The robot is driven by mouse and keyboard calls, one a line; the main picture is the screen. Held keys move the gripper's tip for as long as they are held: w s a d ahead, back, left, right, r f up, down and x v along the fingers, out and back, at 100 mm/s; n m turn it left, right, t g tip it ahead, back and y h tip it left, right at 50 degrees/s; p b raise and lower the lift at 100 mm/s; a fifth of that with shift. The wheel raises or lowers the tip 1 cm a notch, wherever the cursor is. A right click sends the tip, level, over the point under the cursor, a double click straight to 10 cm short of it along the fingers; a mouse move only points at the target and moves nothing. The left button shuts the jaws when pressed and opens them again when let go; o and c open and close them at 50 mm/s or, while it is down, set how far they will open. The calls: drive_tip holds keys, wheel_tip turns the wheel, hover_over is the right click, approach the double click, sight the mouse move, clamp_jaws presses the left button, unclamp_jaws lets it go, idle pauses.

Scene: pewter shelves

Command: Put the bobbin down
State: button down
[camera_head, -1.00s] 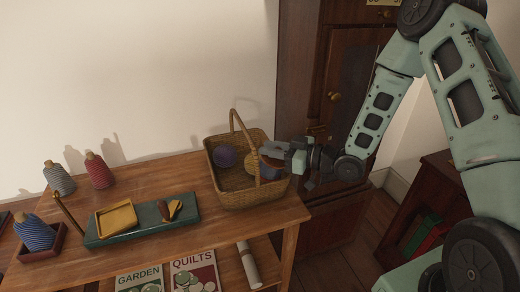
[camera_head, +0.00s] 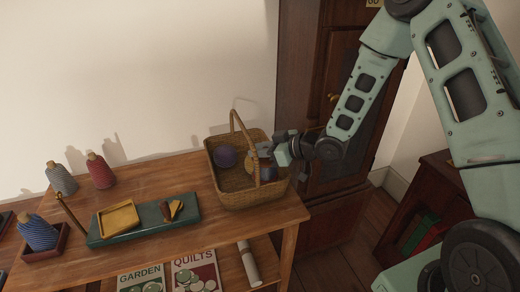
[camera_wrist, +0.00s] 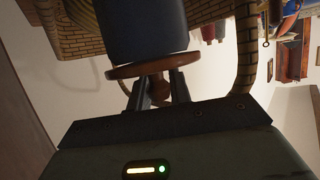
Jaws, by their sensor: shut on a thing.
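My gripper (camera_wrist: 157,92) is shut on the wooden end of a dark blue bobbin (camera_wrist: 143,30), just behind its round wooden flange (camera_wrist: 150,68). In the head view my gripper (camera_head: 268,152) is at the right side of a wicker basket (camera_head: 236,198), by its arched handle. The bobbin (camera_head: 270,174) shows there as a dark patch at the basket's right side, partly hidden by the handle and gripper. I cannot tell whether it touches the basket floor. A purple ball (camera_head: 226,156) and a yellowish ball (camera_head: 250,160) are in the basket.
The basket stands at the right end of a wooden table (camera_head: 160,170). Left of it are a green tray (camera_head: 140,222) with a yellow dish, a grey spool (camera_head: 61,178), a red spool (camera_head: 100,171) and a blue spool (camera_head: 38,233). A dark cabinet (camera_head: 312,90) stands behind right.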

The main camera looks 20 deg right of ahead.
drive_tip(key=c, duration=1.3)
unclamp_jaws()
drive_tip(key=shift+r, duration=0.1)
drive_tip(key=p+v, duration=0.1)
drive_tip(key=v, duration=1.1)
drive_tip(key=s+a+r+g+h, duration=0.35)
drive_tip(key=s+a+h, duration=0.2)
drive_tip(key=a, duration=0.35)
drive_tip(key=s+a+r+g+h, duration=0.1)
drive_tip(key=s+g, duration=0.1)
drive_tip(key=s, duration=0.5)
drive_tip(key=s+a+r+m+g+h, duration=0.1)
drive_tip(key=s+a+g, duration=0.1)
drive_tip(key=s, duration=0.4)
drive_tip(key=s+a+r+g+h, duration=0.1)
drive_tip(key=s+a+r+g, duration=0.1)
drive_tip(key=s, duration=0.5)
drive_tip(key=shift+s+a+r+h, duration=0.1)
drive_tip(key=shift+s+a+h, duration=0.15)
drive_tip(key=shift+s+h, duration=0.1)
